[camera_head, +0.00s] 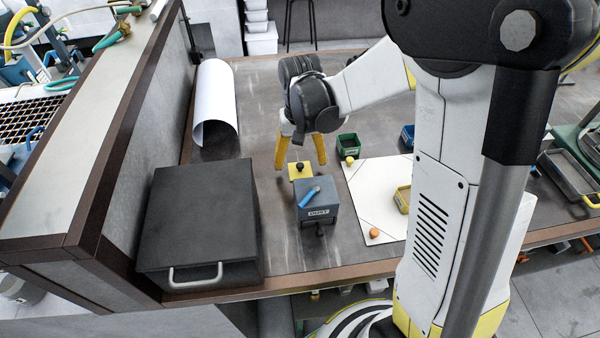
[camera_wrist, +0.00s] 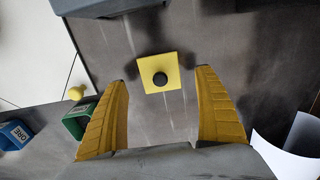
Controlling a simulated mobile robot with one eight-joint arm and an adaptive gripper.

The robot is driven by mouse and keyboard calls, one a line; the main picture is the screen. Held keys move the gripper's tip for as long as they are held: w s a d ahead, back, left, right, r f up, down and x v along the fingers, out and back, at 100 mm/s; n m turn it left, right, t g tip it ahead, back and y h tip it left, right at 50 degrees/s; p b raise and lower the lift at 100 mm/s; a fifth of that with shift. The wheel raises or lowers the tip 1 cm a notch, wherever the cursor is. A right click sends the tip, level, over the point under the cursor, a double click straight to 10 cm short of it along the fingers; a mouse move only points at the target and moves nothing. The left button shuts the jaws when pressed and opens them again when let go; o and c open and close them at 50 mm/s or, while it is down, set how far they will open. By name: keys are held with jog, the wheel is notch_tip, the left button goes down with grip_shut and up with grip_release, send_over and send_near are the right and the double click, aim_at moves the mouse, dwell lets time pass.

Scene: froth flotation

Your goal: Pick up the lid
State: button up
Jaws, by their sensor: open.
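The lid (camera_head: 304,175) is a small flat yellow square with a black knob in its middle. It lies on the dark bench just behind the blue-grey box marked DUST (camera_head: 318,212). In the wrist view the lid (camera_wrist: 149,64) sits near the centre, with its knob facing the camera. My gripper (camera_head: 301,166) points down over the lid with its yellow fingers spread. In the wrist view my gripper (camera_wrist: 162,77) has one finger to each side of the lid, with clear gaps. Nothing is held between the fingers.
A blue object (camera_head: 309,197) rests on the DUST box. A large black case (camera_head: 200,215) and a white paper roll (camera_head: 216,95) are at left. A green bin (camera_head: 349,140) and a white mat (camera_head: 372,190) with a yellow tray (camera_head: 402,199) are at right.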

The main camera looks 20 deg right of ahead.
notch_tip(320, 180, down, 3)
jog(key=shift+r+b, duration=0.2)
jog(key=shift+b, duration=0.1)
jog(key=shift+r, duration=0.1)
jog(key=c, duration=1.1)
